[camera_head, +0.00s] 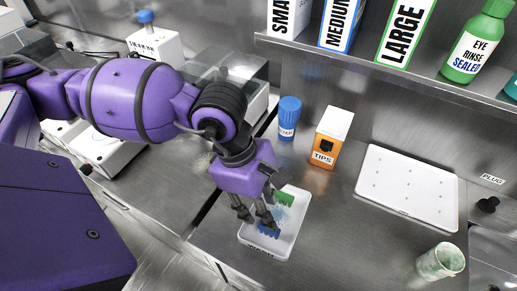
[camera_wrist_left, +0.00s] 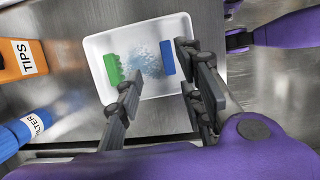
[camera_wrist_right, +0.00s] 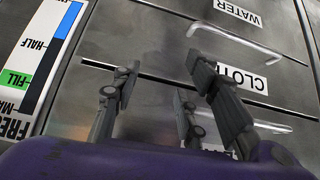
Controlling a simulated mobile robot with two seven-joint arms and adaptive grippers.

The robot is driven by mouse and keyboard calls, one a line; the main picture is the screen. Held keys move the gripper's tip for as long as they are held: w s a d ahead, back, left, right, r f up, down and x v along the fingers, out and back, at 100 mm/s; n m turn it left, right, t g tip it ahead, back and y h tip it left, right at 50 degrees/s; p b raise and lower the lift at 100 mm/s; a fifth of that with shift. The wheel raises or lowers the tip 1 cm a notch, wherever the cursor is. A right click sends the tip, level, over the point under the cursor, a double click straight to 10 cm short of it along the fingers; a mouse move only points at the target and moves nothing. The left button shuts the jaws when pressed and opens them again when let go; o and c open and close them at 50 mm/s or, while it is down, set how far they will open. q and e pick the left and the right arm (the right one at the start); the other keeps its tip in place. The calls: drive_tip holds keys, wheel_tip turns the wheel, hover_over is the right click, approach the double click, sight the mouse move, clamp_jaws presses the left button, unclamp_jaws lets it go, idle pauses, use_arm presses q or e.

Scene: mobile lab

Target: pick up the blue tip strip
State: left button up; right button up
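The blue tip strip (camera_head: 268,231) lies in a white tray (camera_head: 287,243). In the left wrist view the blue strip (camera_wrist_left: 168,58) stands near the right side of the tray (camera_wrist_left: 97,47), close to my right-hand fingers. A green strip (camera_wrist_left: 112,69) is on the tray's left side; it also shows in the head view (camera_head: 285,198). My left gripper (camera_head: 255,216) is over the tray, open, with nothing between its fingers (camera_wrist_left: 157,75). In the head view its fingers partly hide the tray and the blue strip. My right gripper (camera_wrist_right: 158,78) is open and empty in front of drawers.
Pale blue bits (camera_wrist_left: 148,62) lie between the strips. An orange TIPS box (camera_head: 325,148) and a blue-capped FILTER bottle (camera_head: 289,120) stand behind the tray. A white board (camera_head: 408,186) and a glass beaker (camera_head: 441,262) are to the right. The counter between is clear.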

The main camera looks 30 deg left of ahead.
sight(269, 231)
use_arm(q)
drive_tip(key=shift+s+d+f, duration=0.25)
drive_tip(key=shift+d+f, duration=0.05)
drive_tip(key=shift+f, duration=0.35)
drive_tip(key=shift+s+d+f, duration=0.2)
drive_tip(key=shift+d+f, duration=0.05)
drive_tip(key=shift+f, duration=0.35)
drive_tip(key=x, duration=0.3)
drive_tip(key=shift+s+f, duration=0.1)
drive_tip(key=shift+f, duration=0.25)
drive_tip(key=shift+d+f, duration=0.1)
drive_tip(key=shift+f, duration=0.2)
use_arm(e)
drive_tip(key=shift+s+d, duration=0.2)
drive_tip(key=shift+s, duration=0.65)
use_arm(q)
clamp_jaws()
use_arm(e)
drive_tip(key=shift+s+f, duration=0.1)
